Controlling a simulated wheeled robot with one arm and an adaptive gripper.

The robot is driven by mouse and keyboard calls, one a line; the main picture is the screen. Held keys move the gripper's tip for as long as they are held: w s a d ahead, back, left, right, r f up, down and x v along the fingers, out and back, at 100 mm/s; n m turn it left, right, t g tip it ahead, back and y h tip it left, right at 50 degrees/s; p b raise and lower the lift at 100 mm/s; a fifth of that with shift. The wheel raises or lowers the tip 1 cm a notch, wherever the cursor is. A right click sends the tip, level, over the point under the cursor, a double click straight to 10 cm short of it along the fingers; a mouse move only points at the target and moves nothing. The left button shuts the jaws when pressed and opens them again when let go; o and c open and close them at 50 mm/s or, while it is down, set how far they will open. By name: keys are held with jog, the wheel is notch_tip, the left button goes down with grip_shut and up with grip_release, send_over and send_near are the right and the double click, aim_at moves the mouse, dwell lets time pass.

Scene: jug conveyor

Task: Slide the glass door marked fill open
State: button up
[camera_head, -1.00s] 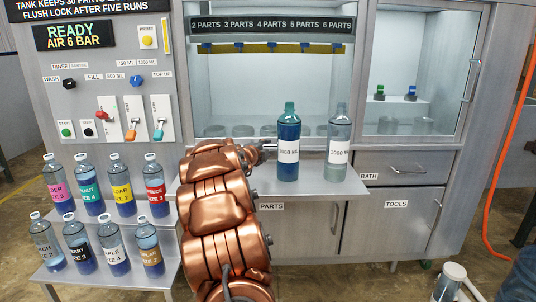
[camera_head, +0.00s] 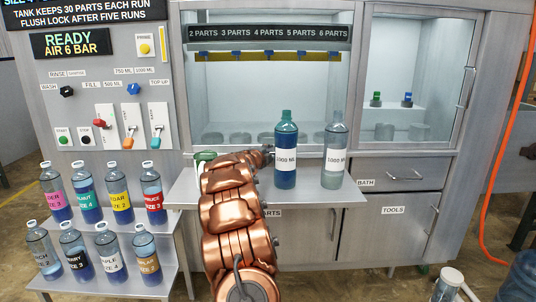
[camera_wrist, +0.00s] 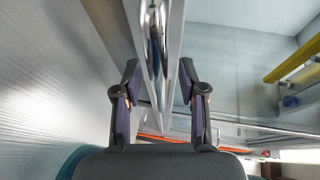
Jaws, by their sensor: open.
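The glass front (camera_head: 222,92) of the left cabinet has no readable "fill" mark on it in these views. In the wrist view, a shiny upright metal handle bar (camera_wrist: 156,45) runs along the edge of the glass door (camera_wrist: 230,60). My gripper (camera_wrist: 158,80) is open, with one dark finger on each side of the bar. A gap shows between the fingers and the bar, and I see no firm contact. In the head view, my copper arm hides the gripper's fingers near the cabinet's lower left.
Two tall bottles, one blue (camera_head: 286,168) and one grey (camera_head: 334,168), stand on the shelf (camera_head: 300,198) right of my arm. Several coloured-label bottles stand on a lower-left rack (camera_head: 118,233). A control panel (camera_head: 80,110) with levers is at left.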

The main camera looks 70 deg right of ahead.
jog(key=shift+c, duration=0.2)
grip_shut()
dwell(0.6)
